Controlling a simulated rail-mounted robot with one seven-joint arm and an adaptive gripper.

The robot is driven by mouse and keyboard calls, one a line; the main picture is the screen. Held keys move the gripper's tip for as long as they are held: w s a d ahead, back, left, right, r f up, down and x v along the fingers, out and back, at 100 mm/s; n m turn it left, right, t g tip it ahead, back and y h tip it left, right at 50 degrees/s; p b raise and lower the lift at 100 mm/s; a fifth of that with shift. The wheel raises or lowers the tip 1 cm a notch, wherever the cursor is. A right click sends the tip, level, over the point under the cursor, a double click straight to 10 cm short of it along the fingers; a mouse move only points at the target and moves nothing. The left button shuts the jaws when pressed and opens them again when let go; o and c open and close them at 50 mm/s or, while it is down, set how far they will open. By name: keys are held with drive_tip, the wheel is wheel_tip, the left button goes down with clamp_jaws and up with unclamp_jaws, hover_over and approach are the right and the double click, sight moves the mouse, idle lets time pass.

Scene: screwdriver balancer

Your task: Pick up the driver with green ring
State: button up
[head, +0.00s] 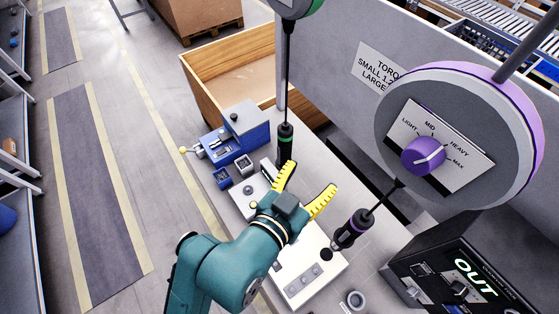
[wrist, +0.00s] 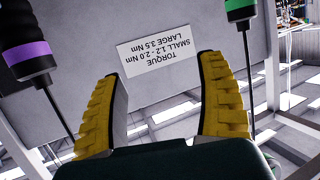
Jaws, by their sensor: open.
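The driver with the green ring (head: 285,130) hangs upright on a dark cord, black-bodied, over the far part of the bench. My gripper (head: 311,178) is open and empty, its two yellow fingers spread just to the right of and nearer than this driver. In the wrist view the green-ring driver (wrist: 239,11) is at the upper right, outside the right finger, its thin shaft pointing down. Nothing is between the fingers of my gripper (wrist: 158,70). A driver with a purple ring (head: 352,229) hangs tilted to the right; it also shows at the wrist view's left (wrist: 27,57).
A grey panel with a torque label (head: 377,68) stands behind. A large balancer with a purple dial (head: 424,156) is at the right, above a black OUT box (head: 465,277). A blue vise-like fixture (head: 232,143) and a white plate (head: 306,272) sit on the bench.

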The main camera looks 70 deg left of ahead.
drive_tip(key=s+a+f+n+g+y, duration=0.1)
drive_tip(key=s+a+f+n+g, duration=0.3)
drive_tip(key=s, duration=0.5)
drive_tip(key=m+t+p, duration=0.1)
approach(282, 146)
drive_tip(key=shift+y, duration=0.3)
drive_tip(key=x, duration=0.3)
drive_tip(key=f+x, duration=0.1)
drive_tip(key=x, duration=0.3)
drive_tip(key=shift+s+d, duration=0.1)
drive_tip(key=shift+d, duration=0.2)
drive_tip(key=x, duration=0.1)
drive_tip(key=p+x, duration=0.1)
drive_tip(key=x, duration=0.2)
drive_tip(key=shift+w+a+r+p, duration=0.15)
drive_tip(key=shift+w+a+p, duration=0.2)
drive_tip(key=shift+w, duration=0.05)
drive_tip(key=shift+w+a+f, duration=0.15)
drive_tip(key=shift+a+f, duration=0.05)
drive_tip(key=shift+f, duration=0.05)
clamp_jaws()
drive_tip(key=shift+r, duration=0.2)
